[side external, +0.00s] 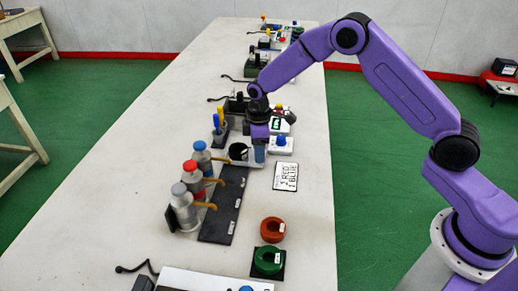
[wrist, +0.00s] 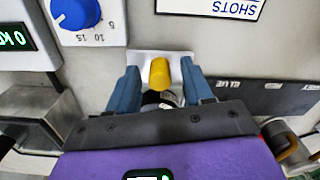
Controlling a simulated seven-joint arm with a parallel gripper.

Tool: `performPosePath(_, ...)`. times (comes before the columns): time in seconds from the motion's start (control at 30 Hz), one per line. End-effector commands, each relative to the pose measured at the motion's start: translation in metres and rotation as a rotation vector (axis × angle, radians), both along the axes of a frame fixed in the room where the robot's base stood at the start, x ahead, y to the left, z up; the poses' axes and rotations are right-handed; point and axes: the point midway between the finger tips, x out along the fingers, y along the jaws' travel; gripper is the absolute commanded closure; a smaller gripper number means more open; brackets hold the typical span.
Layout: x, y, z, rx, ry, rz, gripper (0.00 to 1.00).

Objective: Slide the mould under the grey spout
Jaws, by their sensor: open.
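The mould (side external: 238,151) appears as a dark cup on a white plate, at the far end of the black strip (side external: 222,212). In the wrist view, a yellow upright piece (wrist: 160,74) stands on the white plate (wrist: 145,58), with a dark round part partly hidden behind my gripper. My gripper (side external: 258,153) is low beside the mould; in the wrist view its open blue fingers (wrist: 160,68) are either side of the yellow piece, with visible gaps. The grey-capped bottle (side external: 182,207) and its orange-brown spout (side external: 206,206) are at the strip's near end.
Red-capped (side external: 193,180) and blue-capped (side external: 202,158) bottles line the strip's left side, spouts projecting over it. A dial box (side external: 281,145) and a card (side external: 286,176) lie to the right. Orange (side external: 272,229) and green (side external: 268,260) rings are nearer. The strip's top is clear.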

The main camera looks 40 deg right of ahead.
Motion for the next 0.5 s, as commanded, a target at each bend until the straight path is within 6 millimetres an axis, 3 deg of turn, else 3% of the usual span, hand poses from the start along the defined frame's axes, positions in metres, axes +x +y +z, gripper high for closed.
performPosePath(0.3,0.0004,0.0001,-0.002,0.0,-0.001,0.0,0.5)
performPosePath(0.43,0.0004,0.0,-0.0019,0.0,-0.001,0.0,0.92)
performPosePath(0.47,0.0004,0.0,-0.0019,0.0,-0.001,0.0,1.0)
performPosePath(0.5,0.0003,-0.0001,-0.0019,0.0,-0.001,0.0,1.0)
